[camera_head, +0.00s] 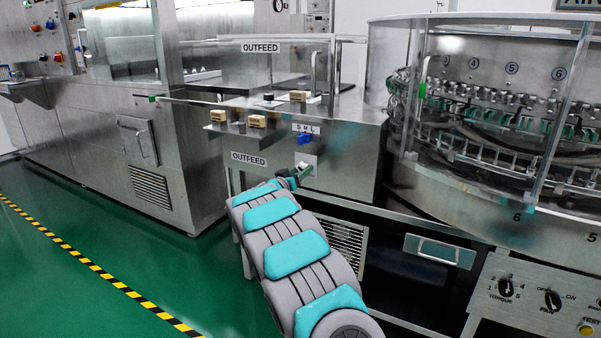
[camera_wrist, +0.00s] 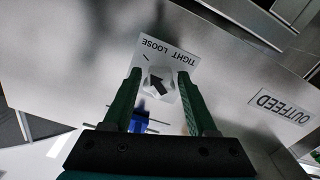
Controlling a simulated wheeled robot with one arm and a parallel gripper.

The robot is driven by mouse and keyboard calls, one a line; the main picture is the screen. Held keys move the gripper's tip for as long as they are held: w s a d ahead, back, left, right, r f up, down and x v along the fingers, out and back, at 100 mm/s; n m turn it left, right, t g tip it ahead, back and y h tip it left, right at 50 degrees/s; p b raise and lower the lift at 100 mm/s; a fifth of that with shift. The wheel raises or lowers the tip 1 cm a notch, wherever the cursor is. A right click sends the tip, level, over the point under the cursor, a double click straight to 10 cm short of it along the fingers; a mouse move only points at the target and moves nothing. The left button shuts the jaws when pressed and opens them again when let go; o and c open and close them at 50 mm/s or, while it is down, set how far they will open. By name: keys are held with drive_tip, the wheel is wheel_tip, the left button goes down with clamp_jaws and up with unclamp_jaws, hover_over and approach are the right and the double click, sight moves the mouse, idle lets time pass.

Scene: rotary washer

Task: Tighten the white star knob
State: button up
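The white star knob (camera_wrist: 150,88) sits on a white plate (camera_wrist: 165,60) marked TIGHT and LOOSE in the wrist view. My gripper (camera_wrist: 159,73) is open, one finger to each side of the knob in the picture, with gaps showing. Whether the fingertips reach around the knob in depth I cannot tell. In the head view, my gripper (camera_head: 294,177) is at the steel box's front, and the plate (camera_head: 308,160) shows partly; the knob is mostly hidden there.
A blue knob (camera_head: 304,139) under an S M L label sits just above the plate; it also shows between the fingers (camera_wrist: 139,121). OUTFEED ledges with tan blocks (camera_head: 257,121) are at left. The round washer (camera_head: 450,190) stands at right. Green floor is open at left.

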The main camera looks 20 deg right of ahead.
clamp_jaws()
